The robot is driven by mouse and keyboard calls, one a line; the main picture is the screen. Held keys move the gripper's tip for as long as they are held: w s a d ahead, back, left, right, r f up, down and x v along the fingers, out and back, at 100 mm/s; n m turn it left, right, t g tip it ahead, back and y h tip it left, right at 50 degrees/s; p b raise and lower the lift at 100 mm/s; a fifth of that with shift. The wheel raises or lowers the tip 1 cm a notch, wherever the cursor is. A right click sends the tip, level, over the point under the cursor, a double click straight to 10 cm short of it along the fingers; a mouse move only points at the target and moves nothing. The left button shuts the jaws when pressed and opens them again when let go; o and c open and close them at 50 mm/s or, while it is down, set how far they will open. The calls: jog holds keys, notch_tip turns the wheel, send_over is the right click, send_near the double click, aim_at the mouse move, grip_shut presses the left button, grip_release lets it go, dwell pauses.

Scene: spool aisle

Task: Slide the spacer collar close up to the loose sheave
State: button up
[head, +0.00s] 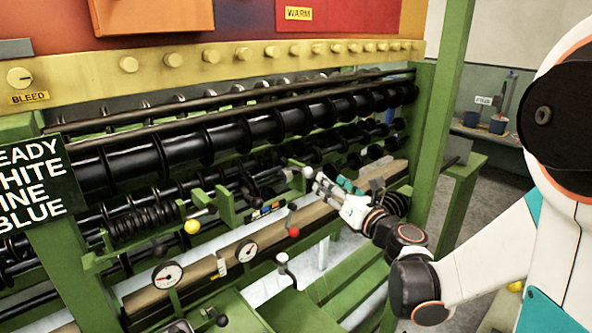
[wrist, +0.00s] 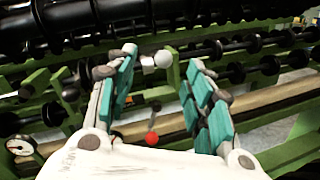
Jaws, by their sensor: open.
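My gripper (head: 328,186) is open at the machine's right half, in front of the rods. In the wrist view its two teal-padded fingers (wrist: 160,72) stand wide apart with nothing between the pads. I cannot tell whether this is the spacer collar. Several black discs (wrist: 215,48) sit on rods behind; I cannot tell which is the loose sheave.
A red ball knob (head: 293,232) on a lever stands below left of my gripper, and a yellow ball (head: 191,227) is farther left. Green brackets (head: 226,206) and a wooden rail (head: 200,272) with gauges run along the front. A green post (head: 440,130) stands at right.

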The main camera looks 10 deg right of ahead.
aim_at(310, 175)
jog(key=w+a+b, duration=0.1)
jog(key=w, duration=0.3)
jog(key=w+a+f+n+b, duration=0.1)
jog(key=w, duration=0.3)
jog(key=w+f+n+b, duration=0.1)
jog(key=w, duration=0.4)
jog(key=shift+a+f+g+y, duration=0.1)
jog(key=shift+a+g+y, duration=0.2)
jog(key=shift+a, duration=0.1)
grip_shut()
jog(key=shift+s+a, duration=0.1)
